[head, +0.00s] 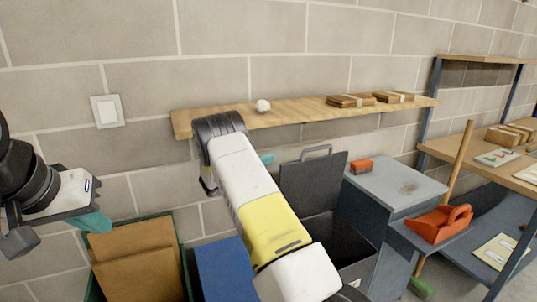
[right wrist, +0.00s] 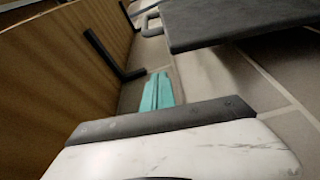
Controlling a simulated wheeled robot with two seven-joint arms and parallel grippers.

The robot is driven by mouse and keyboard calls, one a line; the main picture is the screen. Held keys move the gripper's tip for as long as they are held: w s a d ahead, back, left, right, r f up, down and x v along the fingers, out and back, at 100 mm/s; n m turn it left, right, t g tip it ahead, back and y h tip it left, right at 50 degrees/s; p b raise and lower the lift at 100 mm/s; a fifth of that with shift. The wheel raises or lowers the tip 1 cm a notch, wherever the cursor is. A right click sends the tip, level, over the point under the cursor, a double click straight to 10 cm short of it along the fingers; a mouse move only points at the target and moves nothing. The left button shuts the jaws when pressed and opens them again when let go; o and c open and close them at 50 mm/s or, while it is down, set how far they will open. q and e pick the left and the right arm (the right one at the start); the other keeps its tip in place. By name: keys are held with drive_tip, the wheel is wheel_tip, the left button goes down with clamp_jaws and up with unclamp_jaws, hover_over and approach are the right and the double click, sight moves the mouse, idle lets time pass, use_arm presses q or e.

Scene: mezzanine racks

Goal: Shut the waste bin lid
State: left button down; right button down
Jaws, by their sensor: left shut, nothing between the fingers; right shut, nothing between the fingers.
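The waste bin (head: 352,262) is a dark grey box under the wall shelf, partly hidden behind my right arm. Its dark lid (head: 313,185) stands raised and open, with a grey loop handle (head: 317,149) at its top edge. In the right wrist view the lid (right wrist: 235,22) is a dark panel at upper right, with the handle (right wrist: 150,18) beside it. My right gripper's teal fingers (right wrist: 157,92) are shut and empty, apart from the lid; a teal tip (head: 267,158) shows left of the lid. My left gripper (head: 95,222) is shut and empty at far left.
A wooden wall shelf (head: 290,113) runs above the bin; its underside and a black bracket (right wrist: 98,55) are close to my right gripper. A grey cabinet (head: 395,187) stands right of the bin. A blue box (head: 224,270) and a green-rimmed bin with cardboard (head: 137,262) stand left.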

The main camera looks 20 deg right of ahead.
drive_tip(key=shift+w+d, duration=0.2)
drive_tip(key=shift+d, duration=5.55)
drive_tip(key=shift+s, duration=0.1)
